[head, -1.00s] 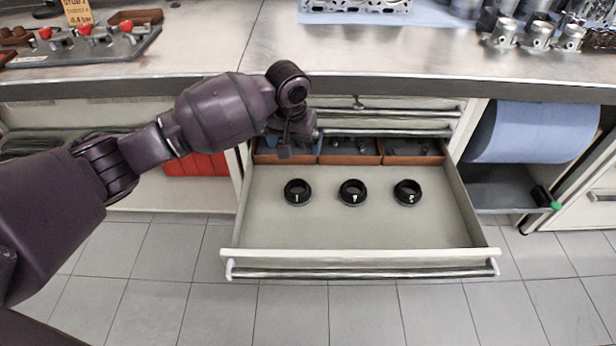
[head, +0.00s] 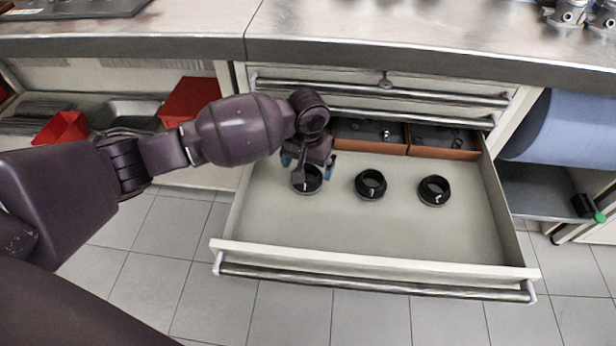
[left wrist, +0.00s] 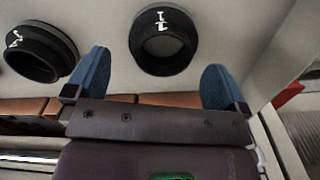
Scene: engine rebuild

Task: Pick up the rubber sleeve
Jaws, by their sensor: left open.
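Three black rubber sleeves, short rings with white marks, stand in a row in the open drawer: a left one (head: 312,187), a middle one (head: 370,190) and a right one (head: 434,197). My left gripper (head: 309,164) is open and empty, just above and behind the left sleeve, hiding part of it. In the left wrist view a sleeve (left wrist: 187,42) lies just beyond the gap between the blue fingertips (left wrist: 156,74), apart from both. Another sleeve (left wrist: 40,62) sits to the left, outside the fingers. My right gripper is not in view.
The drawer (head: 380,236) has a raised front edge with a bar handle. Orange bins (head: 443,154) with small parts fill its back. A metal worktop (head: 400,35) overhangs behind. The drawer floor in front of the sleeves is clear. A blue roll (head: 565,128) is at the right.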

